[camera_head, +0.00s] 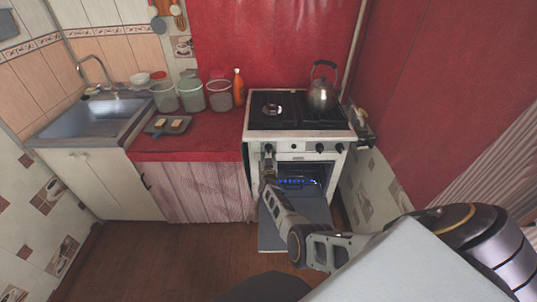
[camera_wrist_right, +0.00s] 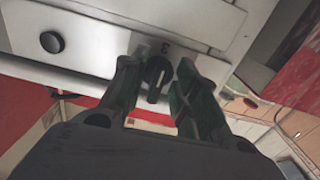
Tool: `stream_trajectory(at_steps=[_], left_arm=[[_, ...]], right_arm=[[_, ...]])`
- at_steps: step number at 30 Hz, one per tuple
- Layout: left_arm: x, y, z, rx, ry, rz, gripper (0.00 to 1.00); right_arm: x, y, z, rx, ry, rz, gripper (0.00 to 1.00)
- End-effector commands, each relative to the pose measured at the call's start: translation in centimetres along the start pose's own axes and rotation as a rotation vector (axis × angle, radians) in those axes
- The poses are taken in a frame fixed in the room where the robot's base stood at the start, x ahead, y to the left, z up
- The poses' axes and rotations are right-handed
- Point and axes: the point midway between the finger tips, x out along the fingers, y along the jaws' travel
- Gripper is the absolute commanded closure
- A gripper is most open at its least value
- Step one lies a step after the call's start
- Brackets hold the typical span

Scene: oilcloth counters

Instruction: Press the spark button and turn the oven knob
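The white stove (camera_head: 285,134) has a row of black knobs on its front panel. My right gripper (camera_head: 268,155) is at the left end of this panel. In the right wrist view, its two fingers (camera_wrist_right: 156,90) are open on either side of the black oven knob (camera_wrist_right: 157,77), with small gaps beside it. A round black button (camera_wrist_right: 52,42) sits on the panel to the left in that view. The oven door (camera_head: 287,222) hangs open, and blue flames (camera_head: 297,182) show inside the oven. My left gripper is not in view.
A kettle (camera_head: 321,95) stands on the hob. Left of the stove, a red counter (camera_head: 215,135) holds several containers, an orange bottle (camera_head: 239,87) and a grey tray (camera_head: 160,133). A sink (camera_head: 90,117) is farther left. My right arm crosses above the open door.

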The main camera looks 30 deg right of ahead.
Motion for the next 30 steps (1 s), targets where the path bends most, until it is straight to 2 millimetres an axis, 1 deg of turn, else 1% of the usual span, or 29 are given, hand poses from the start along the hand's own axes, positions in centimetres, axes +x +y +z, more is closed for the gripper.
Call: stream_trajectory(at_steps=[9, 16, 23, 30], left_arm=[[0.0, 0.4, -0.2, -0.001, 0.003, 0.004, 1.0], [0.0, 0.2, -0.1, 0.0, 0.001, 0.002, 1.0], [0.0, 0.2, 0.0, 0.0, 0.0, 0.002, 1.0], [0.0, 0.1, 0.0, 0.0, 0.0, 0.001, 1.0]], right_arm=[[0.1, 0.1, -0.2, 0.002, 0.003, 0.002, 0.68], [-0.3, 0.0, -0.2, 0.002, 0.004, 0.001, 0.68], [-1.3, 0.0, -0.1, 0.002, 0.004, 0.001, 0.68], [-2.7, 0.1, -0.1, 0.002, 0.003, 0.002, 0.68]])
